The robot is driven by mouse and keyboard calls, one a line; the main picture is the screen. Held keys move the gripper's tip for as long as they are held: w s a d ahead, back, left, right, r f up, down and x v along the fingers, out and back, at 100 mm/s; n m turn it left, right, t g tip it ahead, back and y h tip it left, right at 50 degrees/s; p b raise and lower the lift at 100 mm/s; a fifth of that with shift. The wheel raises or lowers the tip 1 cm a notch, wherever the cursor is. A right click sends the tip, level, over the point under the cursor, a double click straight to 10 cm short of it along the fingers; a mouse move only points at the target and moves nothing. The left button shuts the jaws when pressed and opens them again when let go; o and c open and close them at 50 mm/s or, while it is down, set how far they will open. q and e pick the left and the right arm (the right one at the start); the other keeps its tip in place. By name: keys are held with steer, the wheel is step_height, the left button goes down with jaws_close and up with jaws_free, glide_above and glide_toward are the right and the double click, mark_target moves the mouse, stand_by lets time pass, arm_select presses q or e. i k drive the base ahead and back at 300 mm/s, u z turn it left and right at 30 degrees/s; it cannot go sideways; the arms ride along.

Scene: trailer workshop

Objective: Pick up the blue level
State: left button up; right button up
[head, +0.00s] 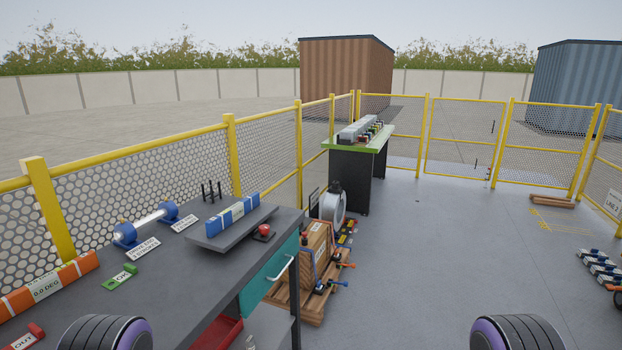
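The blue level (233,215) is a long bar with white label patches. It lies at an angle along the back of a dark grey slab (222,240) on the workbench, in the middle left of the head view. The slab stands toward the right end of the bench top, with a red button (263,231) at its front right. Only rounded black and purple parts of my two arms show at the bottom edge. Both grippers are out of view, and nothing of mine touches the level.
The dark workbench (180,290) also holds an orange level (45,286), a blue-ended roller (146,225), a green OK tag (121,277) and black pegs (211,191). Yellow mesh fencing (150,175) runs behind it. A loaded pallet (300,309) stands right; open floor (450,260) lies beyond.

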mark_target(214, 227)
steer(key=k, duration=1.15)
steer(key=z, duration=0.7)
steer(key=i, duration=0.85)
steer(key=u, duration=0.6)
steer(key=i, duration=0.8)
steer(key=u, duration=0.85)
